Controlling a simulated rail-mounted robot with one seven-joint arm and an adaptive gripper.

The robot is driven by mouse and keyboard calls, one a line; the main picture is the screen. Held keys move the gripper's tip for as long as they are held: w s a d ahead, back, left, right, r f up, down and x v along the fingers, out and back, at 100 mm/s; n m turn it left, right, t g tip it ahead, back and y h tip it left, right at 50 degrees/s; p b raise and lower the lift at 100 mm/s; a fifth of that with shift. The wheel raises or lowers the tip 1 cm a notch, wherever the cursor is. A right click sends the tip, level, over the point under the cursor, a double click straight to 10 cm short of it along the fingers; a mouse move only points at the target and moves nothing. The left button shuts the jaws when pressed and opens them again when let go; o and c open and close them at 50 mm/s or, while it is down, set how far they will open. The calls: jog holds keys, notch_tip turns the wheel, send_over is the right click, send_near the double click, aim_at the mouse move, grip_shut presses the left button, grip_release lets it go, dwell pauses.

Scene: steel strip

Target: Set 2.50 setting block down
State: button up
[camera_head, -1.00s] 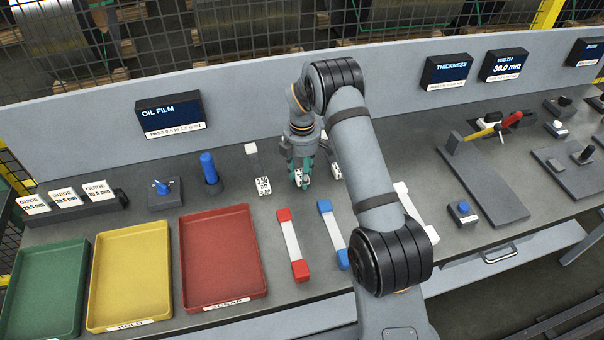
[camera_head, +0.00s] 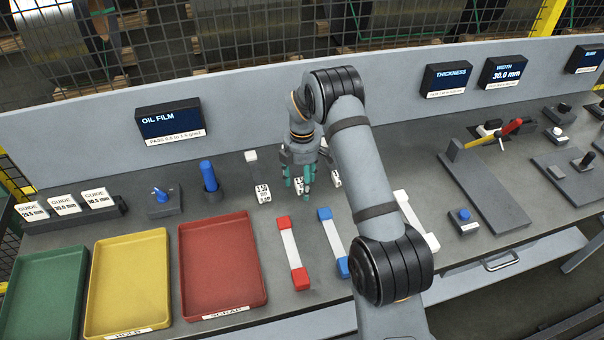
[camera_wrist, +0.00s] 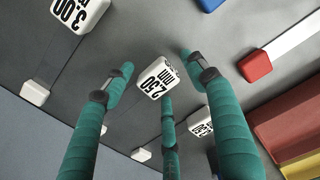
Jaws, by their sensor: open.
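The 2.50 setting block (camera_wrist: 158,78) is white with black lettering; in the wrist view it sits on the grey bench among my three green fingers. In the head view the block (camera_head: 299,186) stands in the row of setting blocks, partly hidden by the fingers. My gripper (camera_head: 306,182) is open just above and around it. In the wrist view the gripper (camera_wrist: 155,95) shows its fingers spread, with visible gaps between the block and the two outer fingers. Whether the middle finger touches the block is unclear.
The 3.00 block (camera_wrist: 80,12) and another white block (camera_wrist: 200,122) stand on either side. Red-ended (camera_head: 292,250) and blue-ended (camera_head: 334,240) strips lie in front. A red tray (camera_head: 262,255) is to the left, and a blue peg (camera_head: 208,175) stands behind it.

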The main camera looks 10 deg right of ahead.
notch_tip(320, 180, up, 12)
jog(key=shift+f, duration=0.2)
jog(key=shift+f, duration=0.1)
dwell(0.4)
notch_tip(320, 180, down, 12)
jog(key=shift+r, duration=0.4)
jog(key=shift+f, duration=0.1)
dwell(0.4)
